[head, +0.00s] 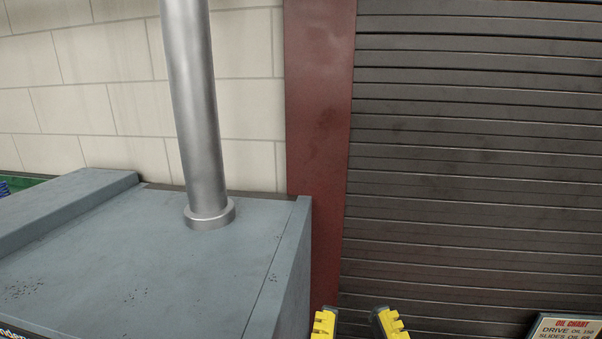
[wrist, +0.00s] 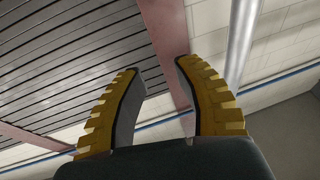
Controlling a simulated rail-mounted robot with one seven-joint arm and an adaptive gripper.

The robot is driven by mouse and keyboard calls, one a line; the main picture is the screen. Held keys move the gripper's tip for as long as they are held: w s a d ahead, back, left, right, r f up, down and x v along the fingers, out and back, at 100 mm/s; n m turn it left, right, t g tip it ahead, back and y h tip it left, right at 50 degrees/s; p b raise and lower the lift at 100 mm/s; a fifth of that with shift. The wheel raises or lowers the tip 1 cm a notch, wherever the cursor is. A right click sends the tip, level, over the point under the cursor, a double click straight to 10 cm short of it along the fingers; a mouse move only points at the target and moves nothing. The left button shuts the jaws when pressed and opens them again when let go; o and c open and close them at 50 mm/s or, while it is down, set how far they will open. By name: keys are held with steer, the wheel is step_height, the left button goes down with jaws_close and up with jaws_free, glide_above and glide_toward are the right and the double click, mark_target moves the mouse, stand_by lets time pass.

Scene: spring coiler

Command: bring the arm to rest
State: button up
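My gripper (head: 352,318) shows at the bottom edge of the head view, right of the grey machine top, with its two yellow fingertips apart. It also shows in the wrist view (wrist: 153,75), where the yellow toothed fingers with grey inner pads stand apart with nothing between them. The rest of my arm is below the head view's frame.
A grey machine top (head: 150,270) with a vertical metal pipe (head: 200,110) fills the left. Behind are a pale block wall (head: 90,80), a red post (head: 318,110) and a dark slatted shutter (head: 480,150).

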step_height(320, 180, up, 20)
steer(key=s+d+h+p, duration=0.1)
steer(key=d+p, duration=0.1)
steer(key=p, duration=1.7)
steer(key=shift+d+m, duration=0.25)
steer(key=shift+m, duration=0.15)
steer(key=shift+f, duration=0.1)
